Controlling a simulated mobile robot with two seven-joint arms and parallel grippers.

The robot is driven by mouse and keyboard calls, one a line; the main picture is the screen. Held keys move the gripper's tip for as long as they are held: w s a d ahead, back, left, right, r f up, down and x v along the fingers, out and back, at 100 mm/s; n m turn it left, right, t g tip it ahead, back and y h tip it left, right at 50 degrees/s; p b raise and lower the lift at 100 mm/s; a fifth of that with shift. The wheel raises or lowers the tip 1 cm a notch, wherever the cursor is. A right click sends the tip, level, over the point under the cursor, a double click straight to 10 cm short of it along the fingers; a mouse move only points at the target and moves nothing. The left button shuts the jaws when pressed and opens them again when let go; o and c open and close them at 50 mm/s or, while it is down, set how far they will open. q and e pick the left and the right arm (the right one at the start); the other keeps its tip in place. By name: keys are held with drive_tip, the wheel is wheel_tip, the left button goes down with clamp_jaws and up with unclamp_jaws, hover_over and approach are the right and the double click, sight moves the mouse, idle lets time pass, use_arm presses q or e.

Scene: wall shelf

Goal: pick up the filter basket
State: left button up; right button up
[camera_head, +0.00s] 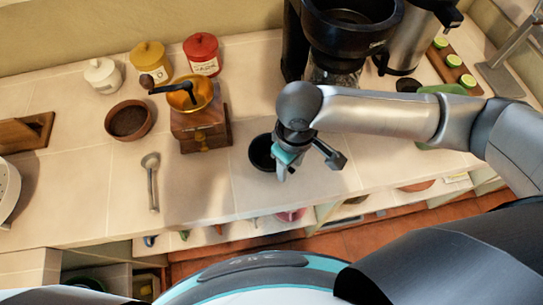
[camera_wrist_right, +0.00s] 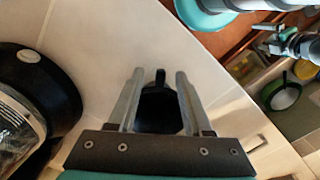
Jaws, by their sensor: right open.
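The filter basket (camera_head: 260,153) is a round black cup on the tiled counter, below the coffee maker. It also shows in the right wrist view (camera_wrist_right: 158,112), with a short black tab pointing up. My right gripper (camera_head: 285,168) is over its right side in the head view and hides part of it. In the right wrist view its two fingers (camera_wrist_right: 158,80) are apart, one on either side of the basket. I cannot tell whether they touch it. What looks like my left gripper (camera_wrist_right: 268,42) shows small at the upper right of the right wrist view; its jaws are unclear.
The black coffee maker (camera_head: 345,35) stands behind my right arm. A coffee grinder (camera_head: 200,127), a brown bowl (camera_head: 130,120), a spoon (camera_head: 151,180) and several lidded jars stand left. Limes on a board (camera_head: 455,68) are at the right. The counter's front edge is near the basket.

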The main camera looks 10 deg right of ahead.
drive_tip(key=shift+f, duration=0.6)
clamp_jaws()
